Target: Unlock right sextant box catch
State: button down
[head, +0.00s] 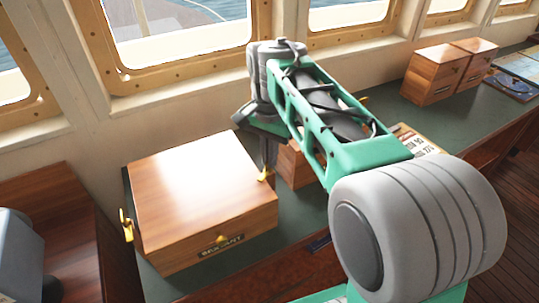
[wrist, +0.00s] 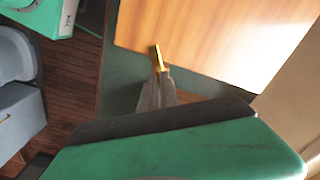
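The sextant box (head: 195,190) is a closed wooden box with a lettered plate on its front, on the green counter at left. Its right brass catch (head: 265,174) is on the right side; in the wrist view the catch (wrist: 157,57) sticks up at the box's edge. My gripper (head: 268,165) points down beside that side. In the wrist view its grey fingers (wrist: 157,78) are close together with their tips at the foot of the catch. I cannot tell if they pinch it or only touch it. The left catch (head: 127,226) is on the opposite side.
A small brass fitting (head: 222,238) is on the box front. Another wooden box (head: 292,165) stands partly hidden behind my arm. Two wooden boxes (head: 436,78) stand farther right on the counter (head: 345,125). Windows line the wall behind.

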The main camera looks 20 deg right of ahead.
jog(key=n, duration=0.5)
jog(key=shift+n, duration=0.3)
jog(key=n, duration=0.5)
jog(key=shift+n+p, duration=0.35)
jog(key=shift+n, duration=0.05)
jog(key=c, duration=1.6)
grip_release()
notch_tip(320, 180, up, 8)
jog(key=shift+f, duration=0.1)
